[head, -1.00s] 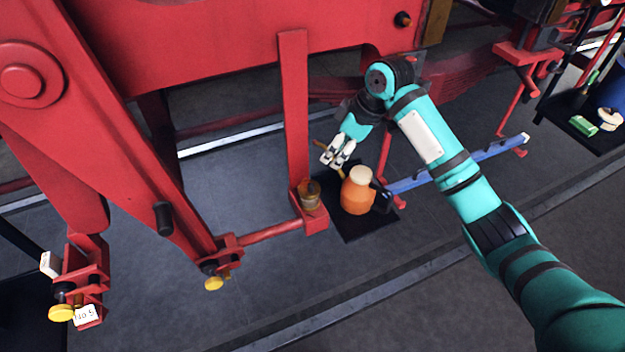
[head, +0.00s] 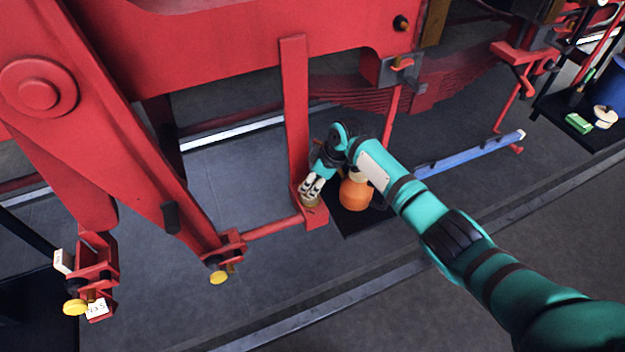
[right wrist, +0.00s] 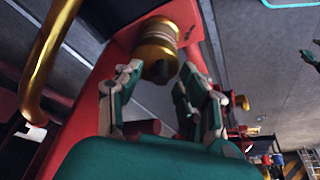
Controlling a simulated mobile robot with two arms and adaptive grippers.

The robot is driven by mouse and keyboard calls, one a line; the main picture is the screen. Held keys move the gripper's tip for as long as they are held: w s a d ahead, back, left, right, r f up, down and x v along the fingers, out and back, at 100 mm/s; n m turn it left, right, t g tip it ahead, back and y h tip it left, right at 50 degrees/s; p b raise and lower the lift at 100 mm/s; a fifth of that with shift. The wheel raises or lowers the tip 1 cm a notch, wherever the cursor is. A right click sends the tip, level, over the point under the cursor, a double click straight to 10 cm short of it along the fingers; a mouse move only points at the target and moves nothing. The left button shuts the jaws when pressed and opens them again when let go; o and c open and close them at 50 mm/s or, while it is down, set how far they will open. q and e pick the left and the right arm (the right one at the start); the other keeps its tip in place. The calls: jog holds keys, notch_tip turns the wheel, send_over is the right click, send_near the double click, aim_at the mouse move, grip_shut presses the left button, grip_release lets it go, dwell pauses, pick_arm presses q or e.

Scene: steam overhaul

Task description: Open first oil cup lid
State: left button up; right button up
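The brass oil cup (head: 311,203) sits on the foot of the red vertical bar, partly hidden by my right gripper (head: 312,186). In the right wrist view the banded brass oil cup (right wrist: 158,40) is just beyond the fingertips, its darker end towards the gripper. My right gripper (right wrist: 160,86) is open there, its fingers apart with nothing between them. I cannot tell whether it touches the cup's lid. My left gripper is outside the head view; a small teal shape (right wrist: 310,57) at the right wrist view's edge may be part of it.
An orange jug (head: 356,193) stands on a black mat (head: 350,224) just right of the cup, close to my right arm. The red vertical bar (head: 295,110) rises behind the cup. A blue bar (head: 470,153) lies to the right. A brass tube (right wrist: 45,60) curves at left in the wrist view.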

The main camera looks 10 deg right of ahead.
grip_shut()
jog(key=shift+w+b, duration=0.1)
jog(key=shift+b, duration=0.35)
jog(key=g+b, duration=0.1)
jog(key=b, duration=0.2)
jog(key=w+g+b, duration=0.1)
jog(key=b, duration=0.3)
jog(key=r+g+h+b, duration=0.1)
jog(key=b, duration=0.3)
jog(key=shift+w+a+m+g, duration=0.25)
jog(key=shift+m+g, duration=0.05)
jog(key=shift+r+b, duration=0.2)
jog(key=shift+b, duration=0.5)
jog(key=shift+r, duration=0.15)
grip_release()
